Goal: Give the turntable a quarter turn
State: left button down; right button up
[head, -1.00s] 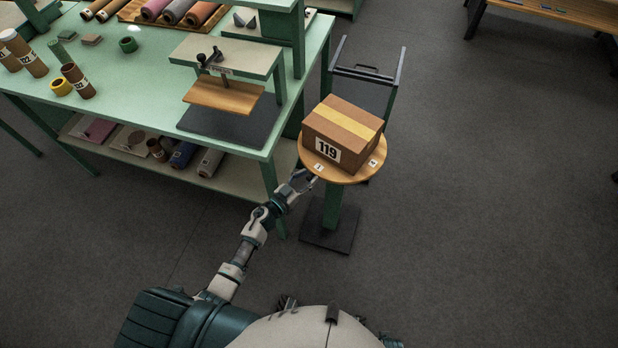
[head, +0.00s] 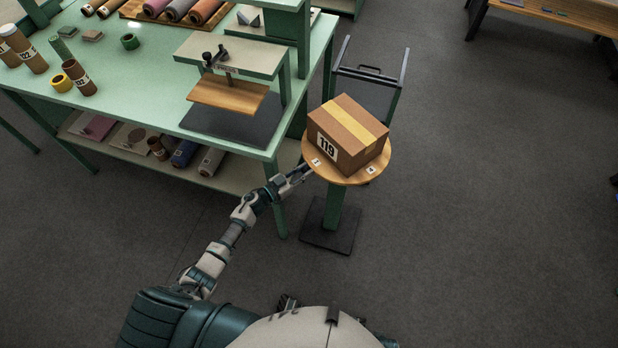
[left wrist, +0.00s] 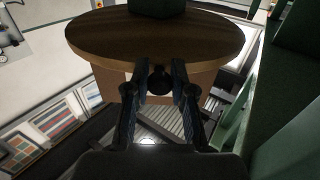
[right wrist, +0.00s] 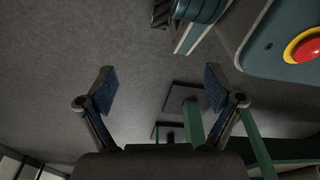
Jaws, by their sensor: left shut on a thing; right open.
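The turntable (head: 343,178) is a round wooden disc on a green post with a dark square foot. Number tags show on its top near the rim. A cardboard box (head: 347,136) marked 119, with a yellow tape strip, sits on it at an angle. My left gripper (head: 305,172) is at the disc's near left edge. In the left wrist view the disc (left wrist: 215,38) fills the top, and my left gripper (left wrist: 159,82) is shut on a small dark round knob (left wrist: 158,84) at the rim. My right gripper (right wrist: 160,88) is open and empty, above the floor.
A green workbench (head: 150,120) with a press stand (head: 230,95) and rolls stands left of the turntable, close to my left arm. A dark cart (head: 368,85) is behind the turntable. The floor to the right is clear.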

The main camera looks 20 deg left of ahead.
pick_arm(q)
jog(key=shift+w+r+m+g+h, duration=0.2)
jog(key=shift+r+m+g+h, duration=0.1)
jog(key=shift+m+h, duration=0.15)
jog(key=c, duration=1)
grip_release()
jog(key=shift+w+a, duration=0.1)
jog(key=shift+a+f, duration=0.15)
pick_arm(e)
jog(key=shift+w+d+r, duration=0.25)
jog(key=shift+w+r, duration=0.05)
jog(key=shift+w, duration=0.15)
jog(key=shift+w+d+r, duration=0.2)
jog(key=shift+w+r, duration=0.1)
jog(key=shift+w, duration=0.15)
pick_arm(q)
jog(key=v, duration=1.2)
jog(key=shift+a+f, duration=0.1)
